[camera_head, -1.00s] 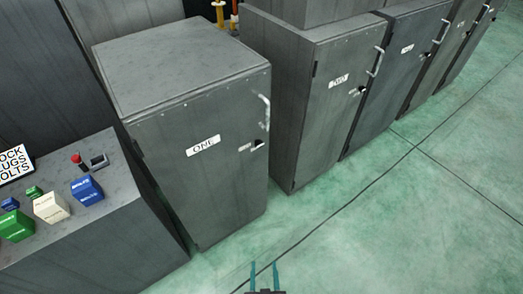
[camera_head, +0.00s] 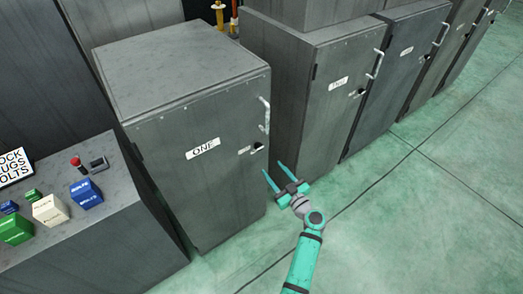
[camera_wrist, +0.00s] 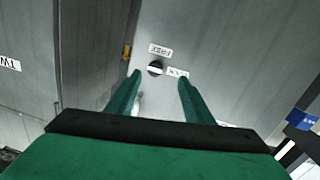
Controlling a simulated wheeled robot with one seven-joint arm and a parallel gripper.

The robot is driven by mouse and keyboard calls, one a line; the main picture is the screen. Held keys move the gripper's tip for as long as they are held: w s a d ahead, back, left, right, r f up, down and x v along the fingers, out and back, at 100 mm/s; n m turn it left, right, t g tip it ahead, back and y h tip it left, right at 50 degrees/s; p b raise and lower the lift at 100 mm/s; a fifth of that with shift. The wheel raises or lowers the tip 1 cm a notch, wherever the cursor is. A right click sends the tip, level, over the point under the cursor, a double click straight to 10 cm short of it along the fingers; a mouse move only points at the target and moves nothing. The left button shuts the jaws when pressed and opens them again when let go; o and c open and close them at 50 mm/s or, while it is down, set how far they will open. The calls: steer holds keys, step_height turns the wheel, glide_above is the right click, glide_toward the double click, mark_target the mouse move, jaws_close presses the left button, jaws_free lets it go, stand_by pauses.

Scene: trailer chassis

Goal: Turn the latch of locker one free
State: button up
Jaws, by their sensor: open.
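Locker one (camera_head: 205,185) is a grey metal locker with a shut door and a label reading ONE (camera_head: 203,148). Its dark latch (camera_head: 258,147) sits near the door's right edge, below a pale vertical handle (camera_head: 265,112) and beside a small white label. In the wrist view the round dark latch (camera_wrist: 155,68) with a light bar across it lies beyond my fingertips, between two small labels. My gripper (camera_head: 274,173) is open and empty, in front of the door's right edge, below and to the right of the latch in the head view. It looks apart from the door.
A second locker (camera_head: 335,110) stands to the right, with more lockers in a row beyond. A grey bench (camera_head: 110,225) at left carries coloured boxes (camera_head: 87,193) and a red knob (camera_head: 76,161). The green floor (camera_head: 430,220) at right is clear.

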mark_target(260, 148)
steer(key=shift+n+y, duration=0.3)
steer(key=x, duration=0.3)
steer(key=r+x, duration=0.1)
steer(key=x, duration=0.2)
steer(key=d+x, duration=0.1)
steer(key=x, duration=0.2)
steer(key=shift+w+a+r, duration=0.2)
steer(key=shift+w+r, duration=0.15)
steer(key=shift+w, duration=0.55)
steer(key=shift+w+a, duration=0.4)
steer(key=shift+w, duration=0.05)
steer(key=shift+s+a, duration=0.1)
steer(key=shift+s, duration=0.05)
steer(key=c, duration=1)
